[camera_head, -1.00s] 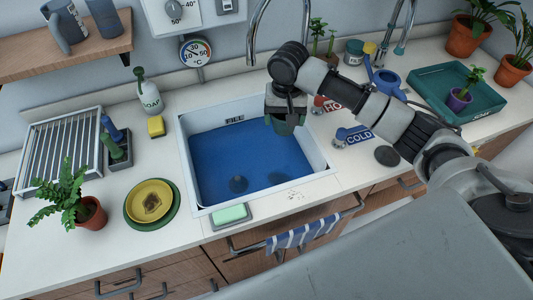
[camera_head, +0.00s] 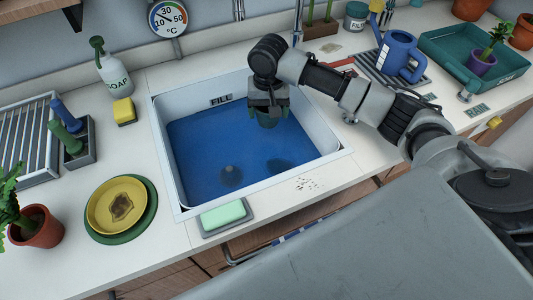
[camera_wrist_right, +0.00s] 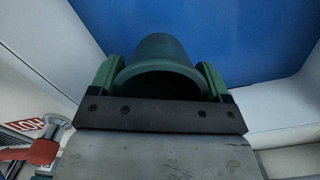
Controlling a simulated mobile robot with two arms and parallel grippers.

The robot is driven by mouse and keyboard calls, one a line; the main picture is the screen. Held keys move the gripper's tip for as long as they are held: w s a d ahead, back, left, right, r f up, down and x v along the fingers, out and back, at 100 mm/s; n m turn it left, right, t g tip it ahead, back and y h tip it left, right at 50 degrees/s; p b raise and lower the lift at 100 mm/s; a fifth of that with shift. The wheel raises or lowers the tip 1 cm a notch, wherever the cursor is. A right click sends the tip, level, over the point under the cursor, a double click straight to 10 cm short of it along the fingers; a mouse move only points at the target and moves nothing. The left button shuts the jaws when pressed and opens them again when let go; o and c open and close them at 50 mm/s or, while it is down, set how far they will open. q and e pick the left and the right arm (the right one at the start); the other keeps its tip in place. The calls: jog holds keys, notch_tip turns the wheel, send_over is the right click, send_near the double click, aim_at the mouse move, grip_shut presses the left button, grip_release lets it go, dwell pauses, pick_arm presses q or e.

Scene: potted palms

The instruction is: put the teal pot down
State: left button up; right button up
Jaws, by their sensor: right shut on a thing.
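The teal pot (camera_head: 267,121) hangs in my right gripper (camera_head: 268,111) over the back right part of the sink (camera_head: 335,160), which has a blue inside. A dark shadow lies on the blue below it. In the right wrist view the pot (camera_wrist_right: 158,48) is between the green fingers of my right gripper (camera_wrist_right: 158,82), shut on it. Its dark round opening faces the camera. The pot appears apart from the sink walls. My left gripper is not in view.
A soap bottle (camera_head: 115,70) and yellow sponge (camera_head: 124,111) stand left of the sink. A yellow dish (camera_head: 100,215) lies at the front left, a green sponge (camera_head: 222,215) at the front rim. A blue watering can (camera_head: 400,55) and teal tray (camera_head: 435,55) are at the right.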

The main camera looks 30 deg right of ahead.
jog(key=shift+f+b, duration=0.35)
jog(key=shift+f, duration=0.6)
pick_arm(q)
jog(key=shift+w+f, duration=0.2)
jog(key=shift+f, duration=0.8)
pick_arm(e)
notch_tip(320, 180, down, 10)
jog(key=shift+r, duration=0.25)
jog(key=shift+f, duration=0.1)
jog(key=o, duration=1)
jog(key=shift+c, duration=0.2)
notch_tip(320, 180, up, 12)
jog(key=shift+r, duration=0.15)
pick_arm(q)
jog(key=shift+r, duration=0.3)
